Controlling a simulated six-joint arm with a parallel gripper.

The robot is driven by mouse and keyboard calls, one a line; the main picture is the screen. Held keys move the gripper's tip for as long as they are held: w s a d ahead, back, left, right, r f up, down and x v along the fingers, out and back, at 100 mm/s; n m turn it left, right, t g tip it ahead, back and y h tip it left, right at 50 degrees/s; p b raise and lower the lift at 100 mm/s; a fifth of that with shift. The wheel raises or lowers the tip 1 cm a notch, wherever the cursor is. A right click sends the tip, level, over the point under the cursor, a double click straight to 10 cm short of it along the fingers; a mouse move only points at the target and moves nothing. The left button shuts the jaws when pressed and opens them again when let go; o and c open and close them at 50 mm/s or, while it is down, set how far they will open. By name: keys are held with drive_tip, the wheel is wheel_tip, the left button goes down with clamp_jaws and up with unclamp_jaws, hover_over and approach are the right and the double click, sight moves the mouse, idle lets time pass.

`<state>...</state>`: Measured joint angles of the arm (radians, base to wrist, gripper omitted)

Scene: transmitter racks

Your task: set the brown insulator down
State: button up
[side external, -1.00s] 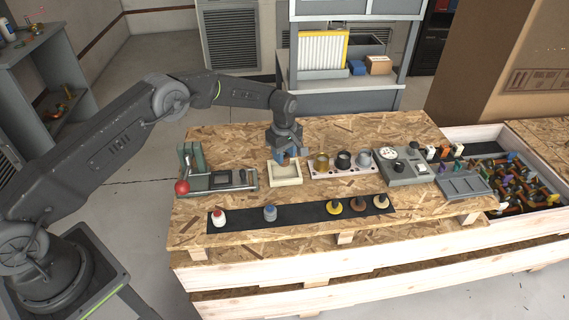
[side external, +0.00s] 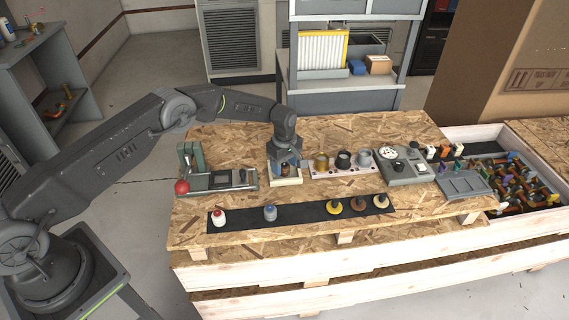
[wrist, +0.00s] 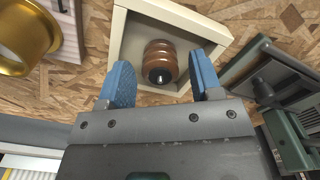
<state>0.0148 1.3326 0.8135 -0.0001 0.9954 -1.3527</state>
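The brown insulator (wrist: 160,62), with stacked ridges and a dark end, is at the cream square tray (wrist: 118,38) in the wrist view, inside its outline. My gripper (wrist: 162,84) has its two blue fingers spread on either side of the insulator, with a visible gap at each side. In the side view my gripper (side external: 286,162) points down over the tray (side external: 287,182). The fingers partly hide the insulator there. Whether its base touches the tray floor cannot be told.
A perforated plate (side external: 343,172) with gold, black and grey cups stands just right of the tray. A lever fixture with a red knob (side external: 182,187) is at left. A black strip (side external: 300,212) in front holds several knobbed parts, one brownish.

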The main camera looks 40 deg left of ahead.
wheel_tip(320, 180, up, 13)
wheel_tip(320, 180, up, 12)
drive_tip(key=m+t, duration=0.1)
drive_tip(key=m, duration=0.2)
hover_over(284, 165)
drive_tip(key=s, duration=0.5)
drive_tip(key=s+r+m+t, duration=0.2)
drive_tip(key=s+r+m, duration=0.3)
drive_tip(key=s+r, duration=0.65)
drive_tip(key=s+m+t, duration=0.1)
drive_tip(key=s+m, duration=0.1)
drive_tip(key=s, duration=0.5)
drive_tip(key=s+f+m, duration=0.1)
drive_tip(key=s+m, duration=0.2)
drive_tip(key=s, duration=0.5)
drive_tip(key=s+f+m+t, duration=0.1)
drive_tip(key=s+m, duration=0.1)
drive_tip(key=s, duration=0.6)
drive_tip(key=shift+a+t, duration=0.3)
drive_tip(key=shift+a, duration=0.1)
